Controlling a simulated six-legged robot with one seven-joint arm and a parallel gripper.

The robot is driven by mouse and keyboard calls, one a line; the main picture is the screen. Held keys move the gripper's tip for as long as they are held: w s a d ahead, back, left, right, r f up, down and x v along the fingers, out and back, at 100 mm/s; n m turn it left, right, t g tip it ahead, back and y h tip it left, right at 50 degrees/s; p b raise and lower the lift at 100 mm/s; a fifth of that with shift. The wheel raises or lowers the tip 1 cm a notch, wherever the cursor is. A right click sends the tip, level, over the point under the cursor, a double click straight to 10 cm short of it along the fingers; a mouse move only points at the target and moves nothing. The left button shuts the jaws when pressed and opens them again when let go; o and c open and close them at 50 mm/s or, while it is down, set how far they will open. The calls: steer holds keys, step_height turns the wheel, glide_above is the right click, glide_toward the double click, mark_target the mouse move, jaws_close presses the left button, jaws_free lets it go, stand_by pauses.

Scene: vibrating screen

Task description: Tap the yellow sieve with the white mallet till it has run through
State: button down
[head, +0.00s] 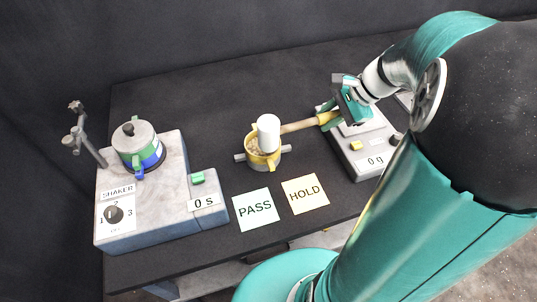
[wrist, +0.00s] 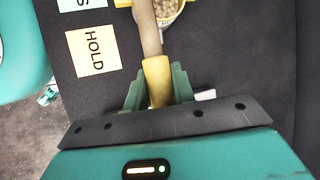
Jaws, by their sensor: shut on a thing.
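My gripper (head: 333,113) is shut on the yellow grip end of the mallet's wooden handle (head: 298,126); in the wrist view the green fingers (wrist: 160,88) clasp that yellow grip (wrist: 157,80). The mallet's white head (head: 268,132) is over the yellow sieve (head: 263,161), at its right side; I cannot tell whether it touches the rim. The sieve stands on the dark table and holds pale round grains (wrist: 167,8), partly visible beside the handle.
A grey shaker (head: 145,205) with a green and blue pot (head: 137,146) stands at left, its display reading 0 s. A scale (head: 362,150) at right reads 0 g. PASS (head: 255,209) and HOLD (head: 305,194) cards lie in front of the sieve.

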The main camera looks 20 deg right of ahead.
steer(key=shift+r, duration=2.55)
